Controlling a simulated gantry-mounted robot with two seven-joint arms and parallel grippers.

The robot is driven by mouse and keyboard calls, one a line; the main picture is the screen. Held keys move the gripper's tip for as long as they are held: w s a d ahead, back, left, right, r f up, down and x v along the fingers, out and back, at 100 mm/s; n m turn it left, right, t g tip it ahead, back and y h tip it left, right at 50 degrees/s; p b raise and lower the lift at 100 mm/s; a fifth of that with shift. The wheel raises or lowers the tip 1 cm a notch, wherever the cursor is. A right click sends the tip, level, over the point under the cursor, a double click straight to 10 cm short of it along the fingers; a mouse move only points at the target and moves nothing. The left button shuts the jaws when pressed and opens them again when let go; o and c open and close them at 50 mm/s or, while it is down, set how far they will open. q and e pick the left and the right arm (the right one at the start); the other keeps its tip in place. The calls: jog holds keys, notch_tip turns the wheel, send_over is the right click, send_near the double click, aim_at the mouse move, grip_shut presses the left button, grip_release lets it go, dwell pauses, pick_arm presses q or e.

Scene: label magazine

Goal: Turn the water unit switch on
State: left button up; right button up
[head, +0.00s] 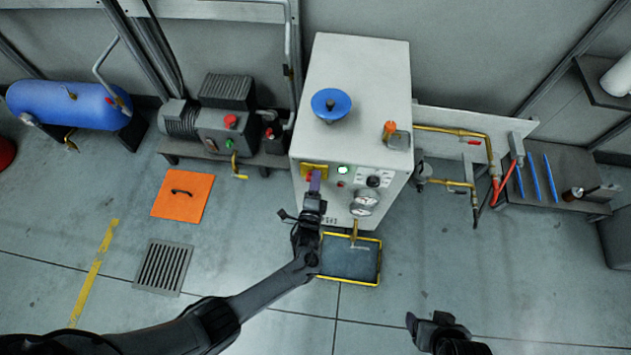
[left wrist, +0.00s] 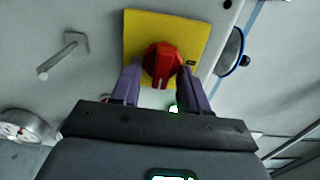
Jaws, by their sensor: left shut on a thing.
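The water unit is a white cabinet (head: 350,110). Its red rotary switch (left wrist: 162,64) sits on a yellow square plate (left wrist: 140,28), which also shows on the cabinet's front in the head view (head: 314,167). My left gripper (head: 315,178) reaches the plate from the front. In the left wrist view, its purple fingers (left wrist: 158,78) are shut on the red switch, one on each side. In the head view the gripper mostly hides the switch. A green lamp (head: 343,169) beside the plate glows. My right gripper (head: 425,322) is low in the head view, away from the cabinet; its jaw opening is unclear.
A gauge (head: 364,202) and a black knob (head: 373,181) are right of the switch. A blue handwheel (head: 331,105) tops the cabinet. A yellow-rimmed tray (head: 350,282) lies on the floor below. A compressor (head: 225,120) stands left, pipes (head: 455,131) right.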

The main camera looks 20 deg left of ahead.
pick_arm(q)
jog(key=o, duration=1.1)
jog(key=shift+c, duration=0.2)
jog(key=p+v, duration=0.3)
jog(key=v, duration=0.7)
jog(key=shift+s, duration=0.4)
jog(key=shift+d, duration=0.1)
